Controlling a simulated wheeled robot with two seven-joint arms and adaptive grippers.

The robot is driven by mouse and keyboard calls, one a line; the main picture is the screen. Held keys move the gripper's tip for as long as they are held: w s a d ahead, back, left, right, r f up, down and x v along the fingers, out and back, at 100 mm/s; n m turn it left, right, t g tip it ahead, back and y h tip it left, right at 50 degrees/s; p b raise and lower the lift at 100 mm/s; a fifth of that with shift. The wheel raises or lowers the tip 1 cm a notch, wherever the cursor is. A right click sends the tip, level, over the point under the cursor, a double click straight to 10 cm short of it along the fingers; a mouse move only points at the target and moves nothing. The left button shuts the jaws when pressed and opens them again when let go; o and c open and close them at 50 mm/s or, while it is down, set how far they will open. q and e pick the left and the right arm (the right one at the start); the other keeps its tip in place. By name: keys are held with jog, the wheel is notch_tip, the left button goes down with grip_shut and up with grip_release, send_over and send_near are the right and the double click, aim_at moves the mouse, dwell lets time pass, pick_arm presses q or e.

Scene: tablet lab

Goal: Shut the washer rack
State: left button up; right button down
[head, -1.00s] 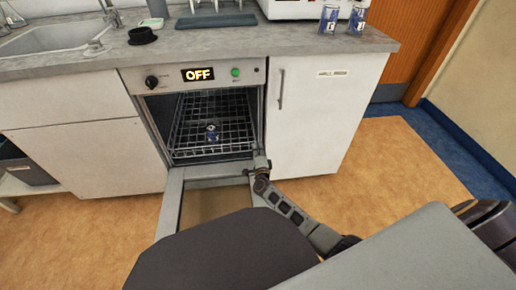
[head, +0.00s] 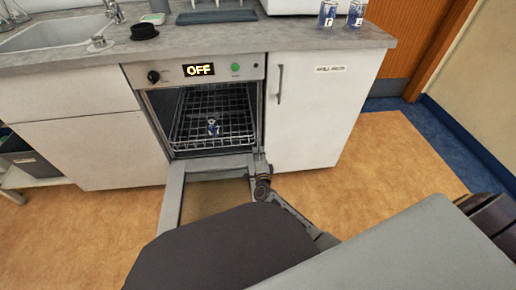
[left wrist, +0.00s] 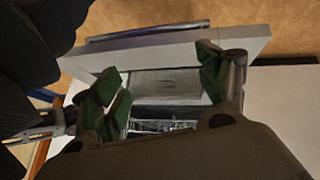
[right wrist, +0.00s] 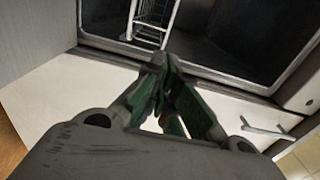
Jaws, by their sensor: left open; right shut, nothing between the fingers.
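The washer door (head: 170,202) is folded down and open in front. My right gripper (head: 260,162) is at the right side of the opening, near the door's hinge edge. In the right wrist view its green fingers (right wrist: 164,82) are together and empty, with part of the rack beyond them. My left gripper (left wrist: 165,88) shows only in its wrist view, with fingers spread above the open door and nothing between them. Whether either gripper touches anything is unclear.
The washer panel (head: 220,71) reads OFF. A white cabinet (head: 310,115) with a vertical handle stands to the right. The counter (head: 230,38) above carries a sink, a black dish and two blue-labelled glasses. The floor right of the cabinet is clear.

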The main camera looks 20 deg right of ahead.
pick_arm(q)
jog(key=shift+g+y, duration=0.3)
jog(key=shift+g, duration=0.1)
jog(key=shift+s+a+r+p, duration=0.15)
jog(key=shift+r+p, duration=0.3)
jog(key=shift+r, duration=0.7)
jog(key=shift+w+a+r+p, duration=0.15)
jog(key=shift+r+p, duration=0.3)
jog(key=shift+r, duration=0.65)
pick_arm(e)
jog(key=v, duration=0.6)
pick_arm(q)
jog(key=shift+s, duration=0.1)
pick_arm(e)
jog(key=c, duration=2.2)
grip_release()
